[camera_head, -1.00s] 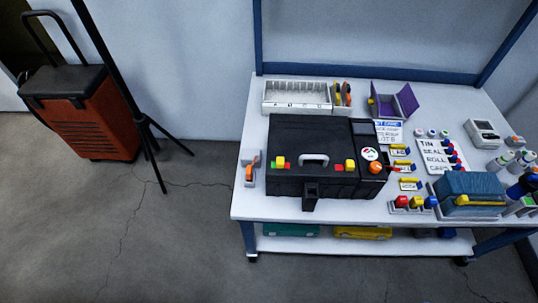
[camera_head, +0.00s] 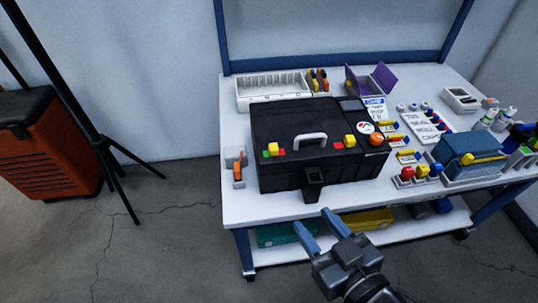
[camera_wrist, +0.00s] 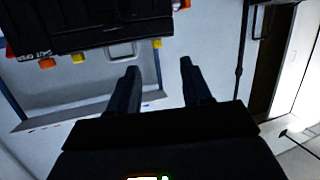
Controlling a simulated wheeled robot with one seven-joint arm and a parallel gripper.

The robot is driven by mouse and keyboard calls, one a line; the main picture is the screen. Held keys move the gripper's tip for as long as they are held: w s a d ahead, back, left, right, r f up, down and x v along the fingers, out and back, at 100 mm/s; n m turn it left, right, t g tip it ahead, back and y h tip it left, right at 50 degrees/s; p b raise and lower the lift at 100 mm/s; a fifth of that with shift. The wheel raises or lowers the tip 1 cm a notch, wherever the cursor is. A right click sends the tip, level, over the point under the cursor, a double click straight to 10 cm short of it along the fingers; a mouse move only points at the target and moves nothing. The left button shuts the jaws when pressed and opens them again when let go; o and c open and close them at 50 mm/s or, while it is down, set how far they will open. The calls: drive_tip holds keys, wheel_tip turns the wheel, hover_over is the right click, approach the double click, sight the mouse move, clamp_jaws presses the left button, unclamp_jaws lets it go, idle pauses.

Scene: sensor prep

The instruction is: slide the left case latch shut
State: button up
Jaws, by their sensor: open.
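The black case (camera_head: 290,174) sits shut on the workbench with a grey handle on its lid. Its left latch is a yellow knob (camera_head: 273,148) with a green mark at its left and a red mark at its right. The right latch, another yellow knob (camera_head: 349,141), has a red mark at its left. My gripper (camera_head: 313,221) is open and empty, in front of the bench edge and apart from the case. In the wrist view, the case appears upside down at the top, with the left latch (camera_wrist: 157,44) above my gripper (camera_wrist: 160,78).
An orange-handled tool (camera_head: 238,172) stands left of the case. An orange knob (camera_head: 376,139) is at the case's right. A blue box (camera_head: 466,152) and coloured knobs (camera_head: 421,171) lie farther right. A black bracket (camera_head: 314,182) juts from the case front. A tripod (camera_head: 105,150) stands left.

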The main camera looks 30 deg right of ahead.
drive_tip(key=w+f+m+t+h+b, duration=0.1)
drive_tip(key=w+f+m+h+b, duration=0.15)
drive_tip(key=w+b, duration=0.6)
drive_tip(key=m+h, duration=0.1)
drive_tip(key=h, duration=0.1)
approach(273, 143)
drive_tip(key=w, duration=0.2)
drive_tip(key=d+f, duration=0.1)
drive_tip(key=shift+w+f+t+p, duration=0.1)
drive_tip(key=shift+w+t+p, duration=0.25)
drive_tip(key=shift+w+t, duration=0.05)
drive_tip(key=shift+w, duration=0.2)
drive_tip(key=x, duration=0.7)
drive_tip(key=shift+w+d, duration=0.1)
drive_tip(key=shift+w, duration=0.15)
clamp_jaws()
